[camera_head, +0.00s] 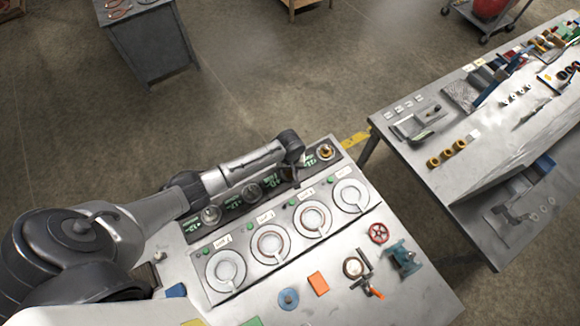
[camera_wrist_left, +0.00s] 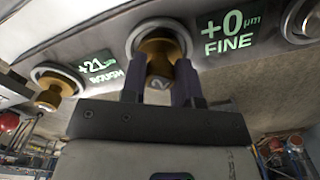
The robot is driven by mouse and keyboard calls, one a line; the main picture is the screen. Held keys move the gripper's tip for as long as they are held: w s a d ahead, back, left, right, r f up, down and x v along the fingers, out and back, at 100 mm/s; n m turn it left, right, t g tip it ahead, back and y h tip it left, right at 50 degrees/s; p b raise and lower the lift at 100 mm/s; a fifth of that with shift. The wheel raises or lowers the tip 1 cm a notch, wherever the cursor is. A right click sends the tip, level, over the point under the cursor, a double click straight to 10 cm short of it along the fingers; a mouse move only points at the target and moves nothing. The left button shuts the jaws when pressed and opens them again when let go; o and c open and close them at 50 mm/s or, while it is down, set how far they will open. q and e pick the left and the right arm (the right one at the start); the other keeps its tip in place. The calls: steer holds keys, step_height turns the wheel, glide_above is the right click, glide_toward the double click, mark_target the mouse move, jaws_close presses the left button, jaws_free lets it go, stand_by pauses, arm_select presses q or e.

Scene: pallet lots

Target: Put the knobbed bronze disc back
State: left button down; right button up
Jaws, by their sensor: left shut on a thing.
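My left gripper (camera_head: 292,172) is over the far rim of the dark gauge strip in the head view. In the left wrist view my left gripper (camera_wrist_left: 160,85) is shut on a bronze knobbed disc (camera_wrist_left: 158,48). The disc lies at a grey ring (camera_wrist_left: 133,38) between the "+21 µm ROUGH" and "+0 µm FINE" displays; I cannot tell whether it is fully seated. In the head view the arm hides the held disc. My right gripper is not in view.
Another bronze knobbed piece (camera_head: 326,152) sits in the strip's right end ring. Several round pale plates, such as one at the front left (camera_head: 226,269), line the panel. An orange block (camera_head: 318,284), blue disc (camera_head: 288,299) and blue vise (camera_head: 402,258) lie in front. A second bench (camera_head: 400,150) stands right.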

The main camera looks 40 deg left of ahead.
arm_select(q)
steer(key=c, duration=0.9)
jaws_free()
steer(key=shift+f, duration=0.1)
steer(key=shift+o, duration=0.2)
steer(key=shift+r, duration=0.35)
step_height(320, 180, up, 10)
steer(key=p, duration=0.1)
steer(key=s+d+m+t+h, duration=0.15)
steer(key=s+d+m, duration=0.55)
steer(key=s, duration=0.8)
steer(key=s+d+r+m+t+y, duration=0.1)
steer(key=s+r, duration=0.4)
steer(key=s, duration=0.6)
steer(key=m+t, duration=0.1)
steer(key=m, duration=0.1)
steer(key=shift+s+d+r+m, duration=0.2)
steer(key=shift+s+m, duration=0.1)
steer(key=shift+s, duration=0.05)
